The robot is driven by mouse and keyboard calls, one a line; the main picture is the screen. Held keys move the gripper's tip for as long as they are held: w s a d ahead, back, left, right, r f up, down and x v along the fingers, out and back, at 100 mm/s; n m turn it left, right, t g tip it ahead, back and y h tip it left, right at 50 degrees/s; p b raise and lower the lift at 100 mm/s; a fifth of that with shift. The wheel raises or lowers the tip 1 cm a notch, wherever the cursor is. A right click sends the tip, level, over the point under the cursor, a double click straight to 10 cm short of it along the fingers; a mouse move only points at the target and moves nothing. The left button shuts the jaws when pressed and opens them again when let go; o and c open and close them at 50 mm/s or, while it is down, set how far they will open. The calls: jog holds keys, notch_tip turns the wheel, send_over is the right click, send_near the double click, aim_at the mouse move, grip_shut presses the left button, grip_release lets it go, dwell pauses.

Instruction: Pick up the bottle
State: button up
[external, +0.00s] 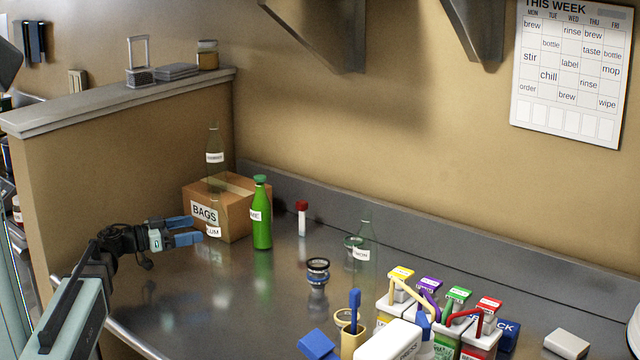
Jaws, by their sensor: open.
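My gripper (197,229) is in the external view at left, above the steel counter. Its two blue fingers are apart, point right, and have nothing visible between them. A green bottle (262,222) with a white label stands upright to the right of the gripper, apart from it. A clear bottle (214,143) shows at the cardboard box; its lower outline is hard to make out, and I cannot tell whether one or two clear bottles are there. Another clear bottle (366,238) with a white label stands farther right. The task does not say which bottle is meant.
The cardboard box (256,207) marked BAGS sits behind the green bottle. A red-capped vial (302,218) and a dark round jar (318,271) stand to the right. Several color-topped containers (395,306) crowd the front right. The counter's left front (215,300) is clear.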

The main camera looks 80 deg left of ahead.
aim_at(225, 223)
jog(key=shift+x, duration=5.2)
jog(key=shift+s+a+f, duration=0.1)
jog(key=shift+f, duration=0.05)
jog(key=c, duration=1.2)
